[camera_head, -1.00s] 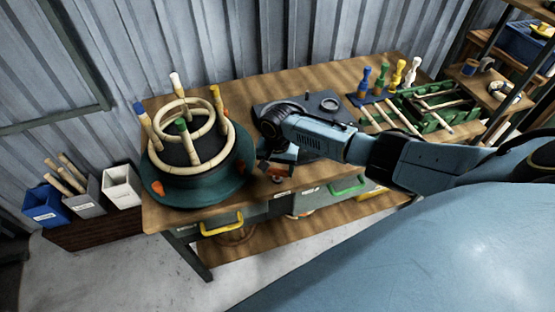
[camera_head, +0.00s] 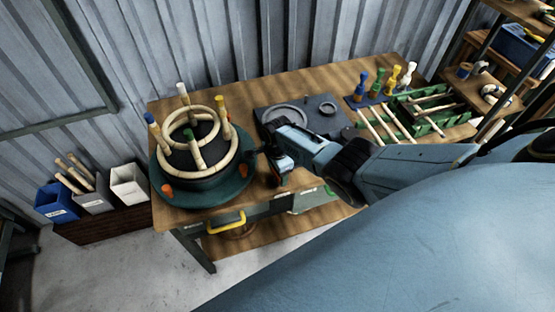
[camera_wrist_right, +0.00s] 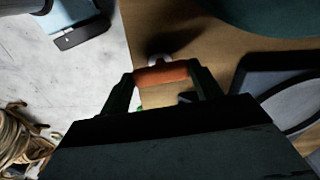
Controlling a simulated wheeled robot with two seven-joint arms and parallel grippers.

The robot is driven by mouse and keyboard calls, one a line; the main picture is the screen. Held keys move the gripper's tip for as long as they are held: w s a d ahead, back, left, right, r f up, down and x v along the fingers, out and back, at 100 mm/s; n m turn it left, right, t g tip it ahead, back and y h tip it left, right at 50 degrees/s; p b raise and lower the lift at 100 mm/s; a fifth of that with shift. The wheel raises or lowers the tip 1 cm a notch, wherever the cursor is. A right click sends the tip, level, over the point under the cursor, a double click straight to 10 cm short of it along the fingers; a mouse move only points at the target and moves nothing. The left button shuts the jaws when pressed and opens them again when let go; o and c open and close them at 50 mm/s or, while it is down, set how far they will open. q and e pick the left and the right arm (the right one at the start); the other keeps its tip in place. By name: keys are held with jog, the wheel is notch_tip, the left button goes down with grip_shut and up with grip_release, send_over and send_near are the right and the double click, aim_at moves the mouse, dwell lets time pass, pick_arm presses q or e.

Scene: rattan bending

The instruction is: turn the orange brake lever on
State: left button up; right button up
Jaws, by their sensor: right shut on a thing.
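The orange brake lever (camera_wrist_right: 162,73) shows in the right wrist view as a short orange bar. It lies crosswise between the two dark fingers of my right gripper (camera_wrist_right: 162,82), which is shut on it. A small metal ring shows just behind the bar. In the head view my right gripper (camera_head: 272,160) is at the bench's front edge, right of the green turntable (camera_head: 168,197); the arm and gripper mostly hide the lever there. The turntable carries a dark form with coloured-top pegs and pale rattan rings. My left gripper is not in view.
A grey plate with a round disc (camera_head: 325,112) lies on the bench (camera_head: 385,72) behind my right gripper. Coloured bottle-like pieces and a green rack (camera_head: 425,127) stand farther right. Bins (camera_head: 128,185) stand at left.

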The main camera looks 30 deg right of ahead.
jog(key=shift+d+m, duration=0.1)
jog(key=shift+m, duration=0.8)
jog(key=o, duration=1)
jog(key=shift+r+p, duration=1.15)
jog(key=shift+r, duration=1.2)
notch_tip(320, 180, up, 9)
jog(key=shift+f, duration=0.1)
